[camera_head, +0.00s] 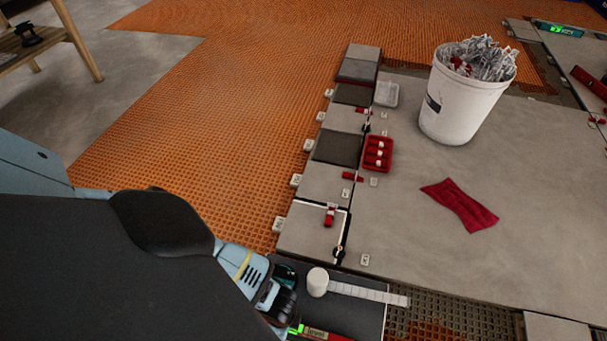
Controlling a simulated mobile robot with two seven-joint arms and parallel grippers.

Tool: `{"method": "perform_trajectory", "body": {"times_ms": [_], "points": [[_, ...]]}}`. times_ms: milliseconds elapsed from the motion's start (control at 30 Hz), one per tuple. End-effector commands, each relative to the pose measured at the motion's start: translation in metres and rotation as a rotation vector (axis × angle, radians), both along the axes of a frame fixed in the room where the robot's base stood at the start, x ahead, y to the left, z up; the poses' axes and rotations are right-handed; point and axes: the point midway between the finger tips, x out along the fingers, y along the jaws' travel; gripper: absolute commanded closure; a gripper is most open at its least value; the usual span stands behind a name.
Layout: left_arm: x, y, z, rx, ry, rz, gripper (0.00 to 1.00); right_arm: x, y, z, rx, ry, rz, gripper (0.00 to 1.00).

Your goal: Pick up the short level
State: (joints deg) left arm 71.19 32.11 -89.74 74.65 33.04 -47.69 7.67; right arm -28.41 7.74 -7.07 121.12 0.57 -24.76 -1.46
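A short red level (326,336) shows at the bottom edge, beside a dark slab and partly cut off by the frame. A small bright green patch sits at its left end. My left gripper (285,309) is at this left end, with its arm coming in from the left. Its fingertips are small, dark and partly hidden, so I cannot tell whether they are open, shut or touching the level. My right gripper is not in view.
A white roll with a paper strip (365,292) lies on the dark slab (350,316). A longer level with a green display (559,29) lies far right.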

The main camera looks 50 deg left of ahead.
Motion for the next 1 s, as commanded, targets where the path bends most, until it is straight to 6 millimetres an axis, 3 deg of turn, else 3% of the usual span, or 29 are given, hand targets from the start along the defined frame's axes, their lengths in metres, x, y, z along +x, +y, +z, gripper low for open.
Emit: {"method": "perform_trajectory", "body": {"times_ms": [200, 567, 1000], "points": [[0.0001, 0.0000, 0.0001, 0.000, 0.000, 0.000, 0.55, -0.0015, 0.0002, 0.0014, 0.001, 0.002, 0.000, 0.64], [0.0000, 0.0000, 0.0002, 0.000, 0.000, 0.000, 1.00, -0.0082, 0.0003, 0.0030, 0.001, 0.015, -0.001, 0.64], [-0.0019, 0.0014, 0.0045, 0.000, 0.000, 0.000, 1.00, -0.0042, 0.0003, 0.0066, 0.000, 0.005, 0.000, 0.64]]}}
